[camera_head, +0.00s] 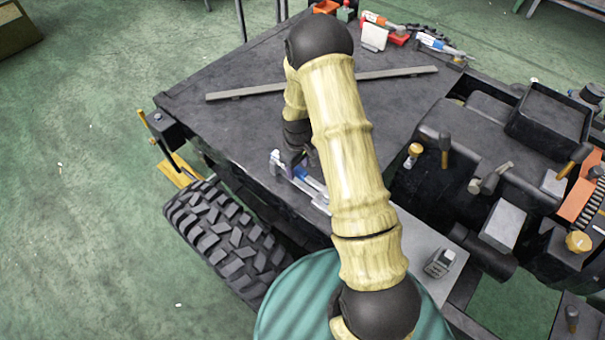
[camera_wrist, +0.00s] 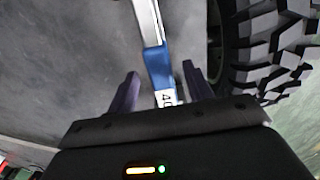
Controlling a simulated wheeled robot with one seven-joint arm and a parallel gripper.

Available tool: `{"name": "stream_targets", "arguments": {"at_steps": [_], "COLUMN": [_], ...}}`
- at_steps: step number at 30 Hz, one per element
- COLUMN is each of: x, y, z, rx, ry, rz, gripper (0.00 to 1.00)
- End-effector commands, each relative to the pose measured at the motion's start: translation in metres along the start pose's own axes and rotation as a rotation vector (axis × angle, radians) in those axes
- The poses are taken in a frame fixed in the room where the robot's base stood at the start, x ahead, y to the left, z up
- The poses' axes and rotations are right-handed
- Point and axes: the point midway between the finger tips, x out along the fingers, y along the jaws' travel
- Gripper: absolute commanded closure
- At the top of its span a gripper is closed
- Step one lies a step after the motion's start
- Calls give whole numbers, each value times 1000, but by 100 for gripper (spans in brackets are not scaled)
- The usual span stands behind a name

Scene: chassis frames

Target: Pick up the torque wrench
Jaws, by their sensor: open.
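A long tool with a silver shaft and a blue section marked "40", which looks like the torque wrench (camera_wrist: 158,67), lies on the dark bench top near its edge. In the head view the wrench (camera_head: 313,184) is partly hidden by my arm. My gripper (camera_wrist: 160,79) is open, its two dark fingers on either side of the tool's blue and white section. I cannot tell whether they touch it. In the head view my gripper (camera_head: 293,163) is low over the bench edge, mostly hidden by my arm.
A flat metal bar (camera_head: 400,73) lies across the bench (camera_head: 225,115). A big black tyre (camera_head: 222,235) stands beside the bench edge, close to my gripper. Another blue and white tool (camera_head: 437,43) lies at the back. Dark machine parts crowd the right.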

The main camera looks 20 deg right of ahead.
Motion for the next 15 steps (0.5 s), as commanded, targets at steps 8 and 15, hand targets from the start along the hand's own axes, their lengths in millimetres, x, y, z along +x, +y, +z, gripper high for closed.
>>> {"name": "stream_targets", "arguments": {"at_steps": [8, 15], "x": [27, 28], "y": [-1, -1], "z": [0, 0], "rx": [-1, -1], "ry": [0, 0], "rz": [0, 0], "gripper": [49, 49]}}
